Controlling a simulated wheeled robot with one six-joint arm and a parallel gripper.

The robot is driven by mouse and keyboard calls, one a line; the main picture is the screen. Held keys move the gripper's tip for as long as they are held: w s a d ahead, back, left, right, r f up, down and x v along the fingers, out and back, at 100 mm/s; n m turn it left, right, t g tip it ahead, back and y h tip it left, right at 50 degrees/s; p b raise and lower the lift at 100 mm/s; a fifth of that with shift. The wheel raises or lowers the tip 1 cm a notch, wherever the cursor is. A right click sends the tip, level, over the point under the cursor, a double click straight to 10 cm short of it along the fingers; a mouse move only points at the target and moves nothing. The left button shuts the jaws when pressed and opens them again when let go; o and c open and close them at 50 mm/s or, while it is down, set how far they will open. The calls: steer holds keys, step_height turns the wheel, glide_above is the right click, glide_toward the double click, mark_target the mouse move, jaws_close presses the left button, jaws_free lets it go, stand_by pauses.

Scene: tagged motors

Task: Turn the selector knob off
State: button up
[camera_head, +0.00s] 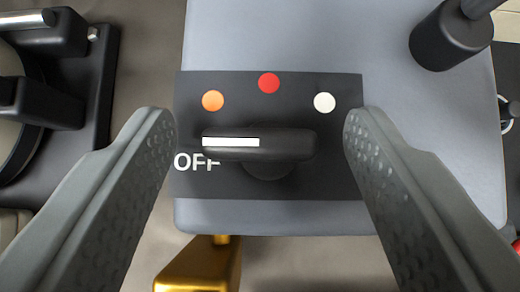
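The selector knob (285,145) is a black bar handle on a black plate (330,185) fixed to a grey panel. The knob lies level across the picture. Its white pointer line (231,142) is on the left half and points left, just above the white word OFF (197,161), which it partly covers. Orange (212,100), red (269,83) and white (324,102) dots arc above the knob. My gripper (259,125) is open, with one finger on each side of the knob in the picture. Neither finger appears to touch the knob.
The grey panel (300,35) surrounds the plate. A black cylindrical part (451,36) with a rod stands at the upper right. Black machinery (45,100) is at the left. A gold block (200,265) shows below the panel.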

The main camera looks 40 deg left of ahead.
steer(key=v, duration=1.7)
steer(key=shift+s+r, duration=0.15)
